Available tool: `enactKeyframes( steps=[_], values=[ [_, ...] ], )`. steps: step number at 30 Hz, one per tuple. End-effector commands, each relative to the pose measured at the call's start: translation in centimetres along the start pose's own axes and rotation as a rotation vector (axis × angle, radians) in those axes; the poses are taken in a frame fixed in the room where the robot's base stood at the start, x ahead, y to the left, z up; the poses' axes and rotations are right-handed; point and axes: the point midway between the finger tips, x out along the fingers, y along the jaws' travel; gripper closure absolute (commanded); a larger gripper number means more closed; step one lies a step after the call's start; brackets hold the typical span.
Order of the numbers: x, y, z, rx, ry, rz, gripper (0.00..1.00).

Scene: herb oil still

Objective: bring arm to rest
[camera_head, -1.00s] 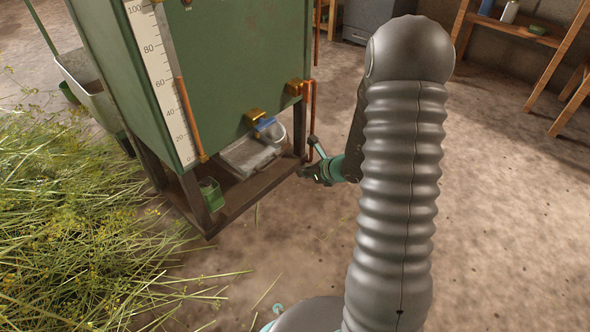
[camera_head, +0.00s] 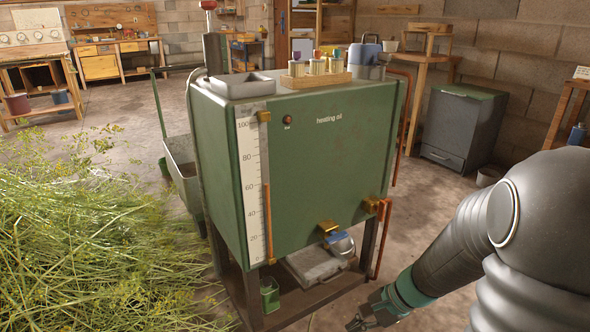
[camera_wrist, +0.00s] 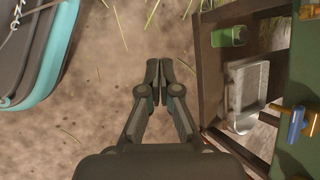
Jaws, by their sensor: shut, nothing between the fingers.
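My gripper (camera_wrist: 160,85) points down over bare dirt floor in the wrist view. Its fingers are together with nothing between them. In the head view my gripper (camera_head: 362,318) is low at the bottom edge, just right of the foot of the green heating oil tank (camera_head: 320,165). My arm is bent at the right of the head view and hides part of the floor there.
The tank's lower shelf (camera_wrist: 215,90) is close on the gripper's right, holding a grey tray (camera_wrist: 248,90) and a green cup (camera_wrist: 228,36). A blue-handled tap (camera_wrist: 297,124) sticks out. Cut herbs (camera_head: 90,220) fill the left. A grey cabinet (camera_head: 462,128) stands behind.

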Motion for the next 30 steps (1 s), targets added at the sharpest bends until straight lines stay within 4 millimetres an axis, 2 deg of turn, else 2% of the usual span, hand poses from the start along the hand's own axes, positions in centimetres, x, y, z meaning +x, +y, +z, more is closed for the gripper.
enactKeyframes(
  steps=[1,3,15,24,30],
  values=[
    [-1.7,0.2,1.4,-0.098,0.023,0.036,1.00],
    [-3.4,0.9,2.8,-0.223,0.053,0.092,1.00],
    [-13.7,3.7,8.3,-0.788,0.293,0.356,1.00],
    [-20.9,3.6,12.6,-1.041,0.522,0.413,1.00],
    [-23.7,2.7,15.7,-1.115,0.616,0.350,1.00]
  ],
)
